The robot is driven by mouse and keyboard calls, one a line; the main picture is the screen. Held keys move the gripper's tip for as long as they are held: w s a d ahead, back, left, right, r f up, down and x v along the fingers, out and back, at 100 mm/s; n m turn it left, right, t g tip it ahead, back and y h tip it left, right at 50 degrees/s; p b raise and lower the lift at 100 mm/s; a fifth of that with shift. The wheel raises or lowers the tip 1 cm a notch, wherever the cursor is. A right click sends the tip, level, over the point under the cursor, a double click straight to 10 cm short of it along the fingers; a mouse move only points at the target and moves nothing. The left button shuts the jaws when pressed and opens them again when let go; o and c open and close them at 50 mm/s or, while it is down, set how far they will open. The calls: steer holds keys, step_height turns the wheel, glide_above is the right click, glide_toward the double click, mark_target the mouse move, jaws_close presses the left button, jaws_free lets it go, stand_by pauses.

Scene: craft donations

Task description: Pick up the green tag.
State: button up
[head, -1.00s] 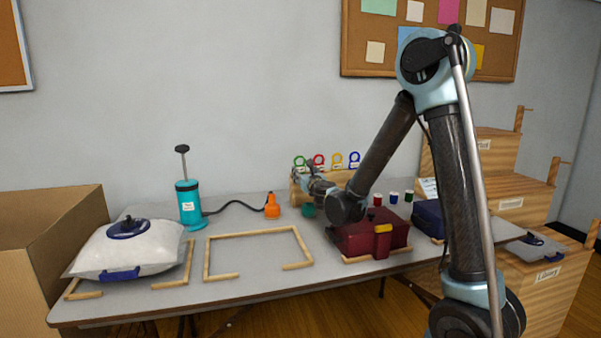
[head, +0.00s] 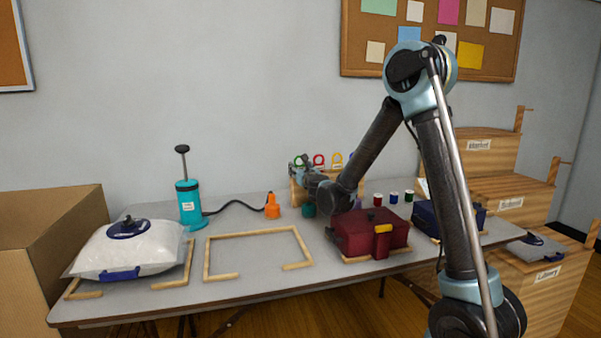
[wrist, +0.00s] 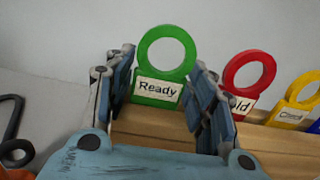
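The green tag (wrist: 160,92) stands upright in the wooden rack (wrist: 150,125) in the wrist view. It has a ring on top and a label reading "Ready". My gripper (wrist: 164,62) is open, with one finger on each side of the tag's body. The fingers overlap the tag's side edges in the picture, and I cannot tell whether they touch it. In the head view my gripper (head: 301,165) is at the rack's left end and largely covers the green tag.
A red tag (wrist: 247,75) stands close to the right finger, with a yellow tag (wrist: 296,105) and a blue one beyond. The wall is close behind the rack.

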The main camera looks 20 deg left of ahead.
steer(key=shift+c, duration=1.2)
step_height(320, 180, up, 10)
stand_by(0.4)
